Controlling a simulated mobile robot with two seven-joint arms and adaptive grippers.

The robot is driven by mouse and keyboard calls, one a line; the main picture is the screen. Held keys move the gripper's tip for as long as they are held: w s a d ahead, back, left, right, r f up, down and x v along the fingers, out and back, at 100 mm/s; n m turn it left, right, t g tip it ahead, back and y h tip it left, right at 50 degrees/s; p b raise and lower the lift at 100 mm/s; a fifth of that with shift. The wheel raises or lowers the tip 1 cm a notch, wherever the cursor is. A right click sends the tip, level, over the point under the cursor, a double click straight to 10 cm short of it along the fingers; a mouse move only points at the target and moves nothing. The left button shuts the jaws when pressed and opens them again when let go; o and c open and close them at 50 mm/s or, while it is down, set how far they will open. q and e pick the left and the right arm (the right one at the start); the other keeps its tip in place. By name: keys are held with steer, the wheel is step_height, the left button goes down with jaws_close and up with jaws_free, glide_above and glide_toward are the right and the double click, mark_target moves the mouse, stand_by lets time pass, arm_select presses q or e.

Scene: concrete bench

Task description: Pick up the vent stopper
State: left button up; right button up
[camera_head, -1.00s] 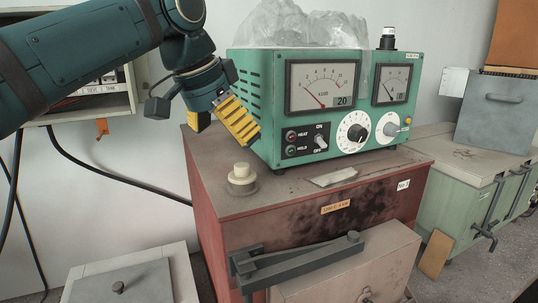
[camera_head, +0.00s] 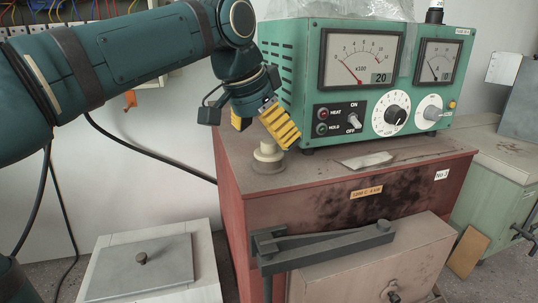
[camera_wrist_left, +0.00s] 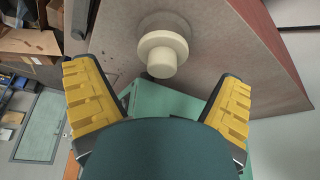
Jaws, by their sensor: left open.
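The vent stopper (camera_head: 268,158) is a cream, stepped round plug standing upright in a grey ring on the top of the red furnace box, near its left end. It also shows in the left wrist view (camera_wrist_left: 162,53), beyond the fingertips and between their lines. My left gripper (camera_head: 262,122) has yellow ribbed fingers and is open and empty, just above the stopper in the head view. The fingers stand wide apart in the left wrist view (camera_wrist_left: 160,88). No contact with the stopper shows. My right gripper is not in view.
A green control box (camera_head: 365,85) with dials stands close to the right of the stopper. The red furnace (camera_head: 235,185) has a dark handle bar (camera_head: 325,243) on its front. A pale scrap (camera_head: 367,160) lies on its top. A lidded box (camera_head: 150,265) stands lower left.

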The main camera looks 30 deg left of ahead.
mark_target(268, 141)
arm_select(q)
steer(key=x, duration=0.4)
steer(key=shift+w+a+f+b, duration=0.1)
steer(key=shift+f+b, duration=0.15)
steer(key=shift+b, duration=0.15)
steer(key=c, duration=1.3)
